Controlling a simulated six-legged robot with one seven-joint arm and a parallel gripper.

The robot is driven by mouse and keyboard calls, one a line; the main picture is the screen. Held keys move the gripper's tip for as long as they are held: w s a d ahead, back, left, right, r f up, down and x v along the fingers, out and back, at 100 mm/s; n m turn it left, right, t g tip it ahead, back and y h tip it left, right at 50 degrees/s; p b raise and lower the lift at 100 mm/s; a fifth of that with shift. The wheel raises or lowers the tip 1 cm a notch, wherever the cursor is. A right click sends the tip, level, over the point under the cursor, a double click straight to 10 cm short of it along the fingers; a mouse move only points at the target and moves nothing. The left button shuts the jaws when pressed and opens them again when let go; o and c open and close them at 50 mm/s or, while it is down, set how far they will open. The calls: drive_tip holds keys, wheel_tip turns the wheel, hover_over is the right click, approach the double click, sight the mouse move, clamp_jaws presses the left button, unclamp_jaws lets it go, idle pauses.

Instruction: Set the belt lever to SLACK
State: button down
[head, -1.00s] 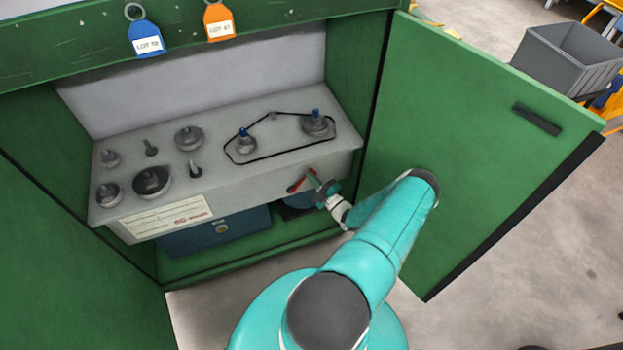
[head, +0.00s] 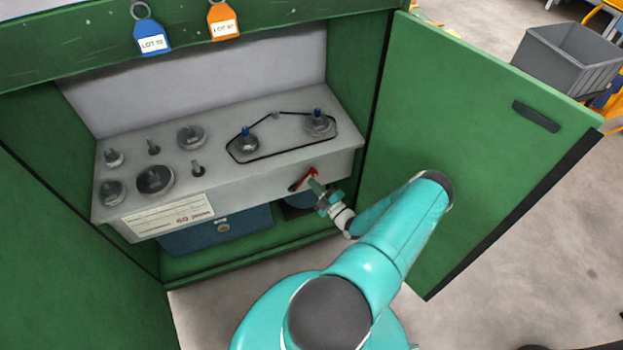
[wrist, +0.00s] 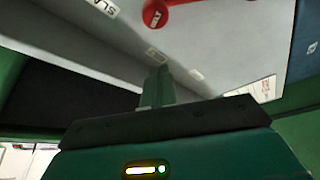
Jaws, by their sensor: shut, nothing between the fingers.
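The red belt lever (head: 303,179) is on the front face of the grey machine block, below the belt. A label reading "SLA" (wrist: 103,7), cut off by the frame, lies left of that red end. My gripper (head: 317,186) is just below and right of the lever in the head view. Its fingers (wrist: 158,84) are shut and empty, apart from the red end in the wrist view. The lever's exact setting is unclear.
The black belt (head: 283,153) loops around two blue-topped pulleys (head: 246,141) on the block. Several pegs and spools stand at left. A green cabinet encloses the block, its door (head: 470,130) open at right. A blue box (head: 215,232) sits beneath. Blue and orange tags hang above.

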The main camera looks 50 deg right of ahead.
drive_tip(key=shift+a+v, duration=0.15)
drive_tip(key=shift+v, duration=1.2)
drive_tip(key=shift+a+v, duration=0.15)
drive_tip(key=shift+v, duration=1.25)
drive_tip(key=shift+w+f, duration=0.1)
drive_tip(key=shift+f, duration=0.05)
